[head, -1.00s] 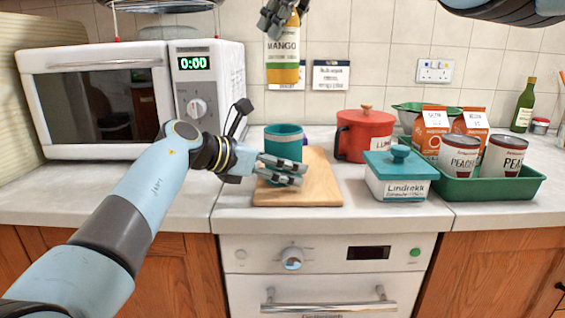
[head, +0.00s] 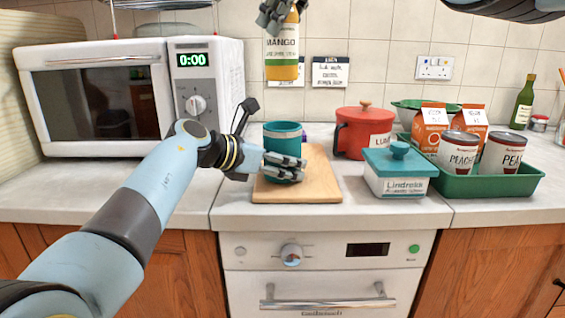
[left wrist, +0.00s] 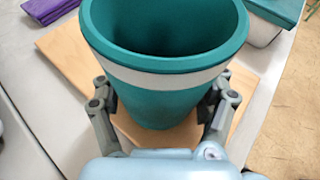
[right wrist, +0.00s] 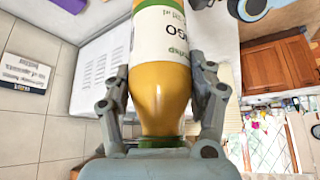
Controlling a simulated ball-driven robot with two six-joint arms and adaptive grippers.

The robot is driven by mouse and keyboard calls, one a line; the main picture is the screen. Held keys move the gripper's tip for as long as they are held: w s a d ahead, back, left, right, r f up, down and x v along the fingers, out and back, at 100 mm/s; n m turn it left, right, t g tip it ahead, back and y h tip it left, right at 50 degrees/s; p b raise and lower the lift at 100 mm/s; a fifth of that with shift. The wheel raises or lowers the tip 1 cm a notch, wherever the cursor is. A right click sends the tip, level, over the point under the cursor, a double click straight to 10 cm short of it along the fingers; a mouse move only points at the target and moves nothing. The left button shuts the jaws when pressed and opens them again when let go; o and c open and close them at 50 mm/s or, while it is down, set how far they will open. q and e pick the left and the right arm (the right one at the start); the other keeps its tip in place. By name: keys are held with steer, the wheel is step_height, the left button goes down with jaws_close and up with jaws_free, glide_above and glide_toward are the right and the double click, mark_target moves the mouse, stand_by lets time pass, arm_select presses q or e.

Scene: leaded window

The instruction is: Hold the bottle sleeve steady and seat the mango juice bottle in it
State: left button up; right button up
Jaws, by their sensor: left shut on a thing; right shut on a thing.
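The bottle sleeve (head: 283,138) is a teal open-topped cup with a pale band, upright on a wooden board (head: 322,180). My left gripper (head: 285,168) is shut around the sleeve's lower part. In the left wrist view the sleeve (left wrist: 160,90) stands between both fingers (left wrist: 160,112), and its inside looks empty. The mango juice bottle (head: 282,52) has a yellow body and a white label. My right gripper (head: 278,15) is shut on it from above and holds it upright, well above the sleeve. In the right wrist view the fingers (right wrist: 163,95) grip the bottle (right wrist: 160,92) near its neck.
A white microwave (head: 130,95) stands to the left. A red pot (head: 365,133), a teal-lidded box (head: 400,175) and a green tray (head: 490,187) with cans and orange packets stand to the right. The space between bottle and sleeve is clear.

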step_height(320, 180, down, 16)
steer(key=m+t+h, duration=0.1)
steer(key=m+t, duration=0.1)
steer(key=m, duration=0.2)
stand_by(0.5)
steer(key=shift+s, duration=0.1)
steer(key=shift+d+f, duration=0.1)
steer(key=shift+f, duration=0.35)
steer(key=o, duration=1.1)
steer(key=shift+s+f, duration=0.1)
steer(key=shift+f, duration=0.05)
steer(key=shift+o, duration=0.6)
steer(key=shift+f, duration=0.15)
